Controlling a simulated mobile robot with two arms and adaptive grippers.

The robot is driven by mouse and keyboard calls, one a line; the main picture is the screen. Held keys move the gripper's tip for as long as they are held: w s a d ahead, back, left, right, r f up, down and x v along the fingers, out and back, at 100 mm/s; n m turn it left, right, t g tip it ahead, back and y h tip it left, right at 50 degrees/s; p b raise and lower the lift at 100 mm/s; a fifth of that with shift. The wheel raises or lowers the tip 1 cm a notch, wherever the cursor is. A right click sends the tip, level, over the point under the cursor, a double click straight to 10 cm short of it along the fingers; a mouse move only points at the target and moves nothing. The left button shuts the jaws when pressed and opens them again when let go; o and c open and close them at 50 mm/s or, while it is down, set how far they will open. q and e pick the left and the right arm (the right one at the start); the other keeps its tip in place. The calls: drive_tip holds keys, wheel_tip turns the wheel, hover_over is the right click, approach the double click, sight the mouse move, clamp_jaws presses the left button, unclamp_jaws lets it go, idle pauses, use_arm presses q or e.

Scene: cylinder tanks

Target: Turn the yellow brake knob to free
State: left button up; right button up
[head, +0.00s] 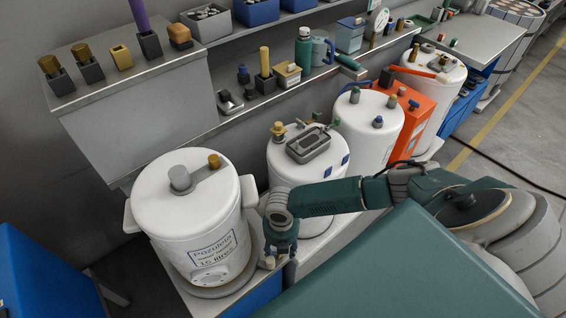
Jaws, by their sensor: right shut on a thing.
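My right gripper (272,255) points down at the right side of the front white tank (190,215), near its round grey base (205,291). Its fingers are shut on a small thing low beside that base. The fingers hide most of it; by its place it appears to be the yellow brake knob, but its colour and setting cannot be read. The front tank has a printed label and a grey lever with a brass-coloured end (213,160) on its lid. My left gripper is not in view.
More white tanks (364,132) and an orange unit (405,115) stand in a row behind my right arm. A shelf (150,73) at the back carries small blocks and cylinders. A blue box (40,275) stands at the lower left. Open floor lies at the right.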

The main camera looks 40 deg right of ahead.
drive_tip(key=shift+s+d+r+p, duration=0.2)
drive_tip(key=shift+d+r+p, duration=0.4)
drive_tip(key=shift+r+p, duration=0.35)
drive_tip(key=c, duration=0.3)
drive_tip(key=r+p, duration=0.3)
drive_tip(key=shift+w+a, duration=0.15)
drive_tip(key=shift+a, duration=0.2)
drive_tip(key=shift+f, duration=0.1)
drive_tip(key=shift+c, duration=0.3)
drive_tip(key=shift+a, duration=0.1)
drive_tip(key=shift+c, duration=0.3)
